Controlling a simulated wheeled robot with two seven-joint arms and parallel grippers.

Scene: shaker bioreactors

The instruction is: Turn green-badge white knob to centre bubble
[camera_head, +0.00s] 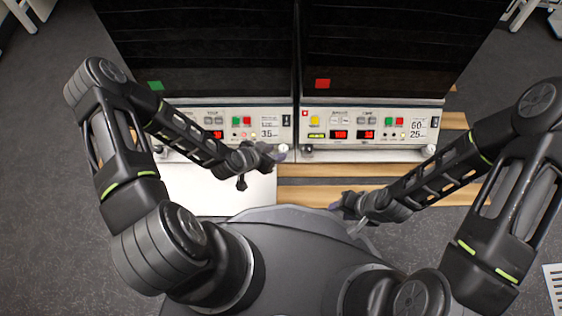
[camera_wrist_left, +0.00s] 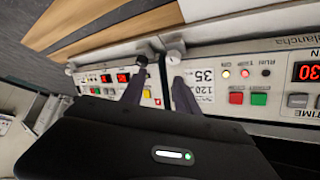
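The left machine carries a green badge (camera_head: 155,86). Its white knob (camera_head: 284,148) sits at the lower right corner of its front panel. My left gripper (camera_head: 277,153) is right at this knob. In the left wrist view the white knob (camera_wrist_left: 175,50) shows just beyond the tips of the parted fingers (camera_wrist_left: 158,75), closer to the right finger. I cannot tell whether a finger touches it. My right gripper (camera_head: 345,207) hangs low over the wooden slats, away from both machines, and its fingers are too small to read. I cannot make out a bubble level.
The right machine has a red badge (camera_head: 322,83) and its own corner knob (camera_head: 307,149), close to the left machine's knob across a narrow gap. Panels with buttons and displays (camera_head: 340,134) lie just above. Wooden slats (camera_head: 300,192) and a white board (camera_head: 210,188) lie in front.

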